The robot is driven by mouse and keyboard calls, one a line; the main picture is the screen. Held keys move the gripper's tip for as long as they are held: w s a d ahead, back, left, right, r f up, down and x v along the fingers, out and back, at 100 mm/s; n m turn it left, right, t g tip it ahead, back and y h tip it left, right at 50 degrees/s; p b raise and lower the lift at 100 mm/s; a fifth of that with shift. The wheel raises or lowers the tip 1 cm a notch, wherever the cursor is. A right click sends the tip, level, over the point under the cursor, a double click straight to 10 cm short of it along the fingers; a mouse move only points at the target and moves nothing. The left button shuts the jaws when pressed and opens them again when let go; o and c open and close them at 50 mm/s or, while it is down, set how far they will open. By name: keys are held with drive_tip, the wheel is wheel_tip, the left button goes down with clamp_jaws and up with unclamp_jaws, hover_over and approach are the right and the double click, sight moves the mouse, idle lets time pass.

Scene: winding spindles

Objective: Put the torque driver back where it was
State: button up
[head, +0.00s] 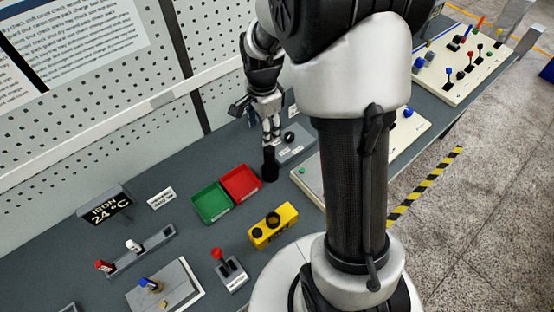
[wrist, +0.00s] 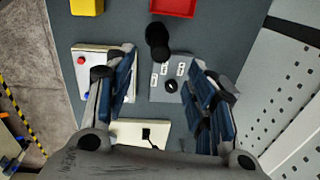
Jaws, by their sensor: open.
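A black upright cylinder (head: 269,164), which looks like the torque driver, stands just below and in front of my gripper (head: 271,135) in the head view. In the wrist view the same black cylinder (wrist: 157,38) is ahead of the spread fingertips, near the edge of a grey plate (wrist: 158,95). My gripper (wrist: 161,62) is open, with nothing visible held between its fingers. The grey plate (head: 296,153) carries small white labels and a round black part (head: 290,137). I cannot tell whether the cylinder rests on the plate or on the bench.
A red bin (head: 240,184) and a green bin (head: 210,203) sit left of the cylinder. A yellow box (head: 272,226) is in front of them. A pale panel with buttons (wrist: 92,66) lies beside the plate. A perforated wall (head: 150,100) bounds the bench behind.

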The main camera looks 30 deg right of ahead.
drive_tip(key=s+a+r+n+t, duration=0.1)
drive_tip(key=s+a+r+n, duration=0.1)
drive_tip(key=s+r+n, duration=0.35)
drive_tip(key=s+a+r+n+t, duration=0.1)
drive_tip(key=s+a+r+n, duration=0.2)
drive_tip(key=s+r, duration=0.4)
drive_tip(key=s+a+r+n, duration=0.1)
drive_tip(key=s+r+n, duration=0.1)
drive_tip(key=s+n, duration=0.2)
drive_tip(key=s+a+r+n+t, duration=0.1)
drive_tip(key=s+r+n, duration=0.1)
drive_tip(key=s+n, duration=0.2)
drive_tip(key=s, duration=0.2)
drive_tip(key=shift+s+a+r+t, duration=0.2)
drive_tip(key=shift+s+a+t, duration=0.05)
drive_tip(key=shift+s+t, duration=0.05)
drive_tip(key=shift+n, duration=0.25)
